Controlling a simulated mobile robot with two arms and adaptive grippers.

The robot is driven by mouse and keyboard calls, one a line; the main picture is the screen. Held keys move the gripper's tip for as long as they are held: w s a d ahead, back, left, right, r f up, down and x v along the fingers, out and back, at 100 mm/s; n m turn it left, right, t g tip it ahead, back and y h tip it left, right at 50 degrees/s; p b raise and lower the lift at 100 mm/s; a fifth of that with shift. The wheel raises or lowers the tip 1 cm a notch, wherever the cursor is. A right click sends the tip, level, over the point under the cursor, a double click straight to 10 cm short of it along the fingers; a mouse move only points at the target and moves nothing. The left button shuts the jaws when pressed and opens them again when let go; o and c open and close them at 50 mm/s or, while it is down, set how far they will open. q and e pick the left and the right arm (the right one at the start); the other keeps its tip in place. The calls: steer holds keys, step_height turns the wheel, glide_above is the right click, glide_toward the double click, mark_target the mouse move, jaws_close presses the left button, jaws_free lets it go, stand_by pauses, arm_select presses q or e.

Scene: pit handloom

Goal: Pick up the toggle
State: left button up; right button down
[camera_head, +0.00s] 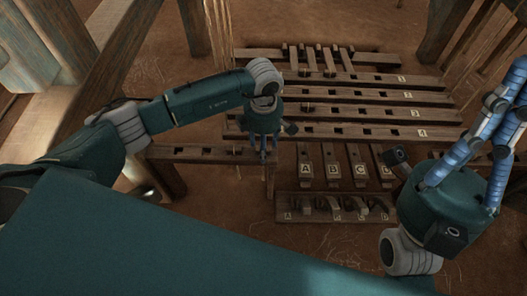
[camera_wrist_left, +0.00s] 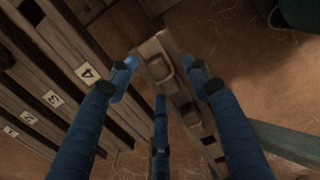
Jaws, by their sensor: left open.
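My left gripper (camera_head: 263,152) is above the right end of a low slotted wooden bar (camera_head: 205,154). In the left wrist view the blue fingers (camera_wrist_left: 165,90) are spread, with nothing held between them. Several small hooked pieces lie in a lettered wooden tray (camera_head: 296,212); I cannot tell whether any is the toggle. My right gripper (camera_head: 517,90) is raised at the right, its blue fingers pointing up; its opening is unclear.
Long slotted beams (camera_head: 350,131) with numbered tags lie behind the left gripper. Short lettered boards (camera_head: 333,164) stand between them and the tray. Wooden posts (camera_head: 448,30) rise at the back. Bare earth floor (camera_head: 235,207) shows left of the tray.

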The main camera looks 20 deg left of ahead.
arm_select(q)
steer(key=c, duration=1.1)
steer(key=shift+r, duration=0.1)
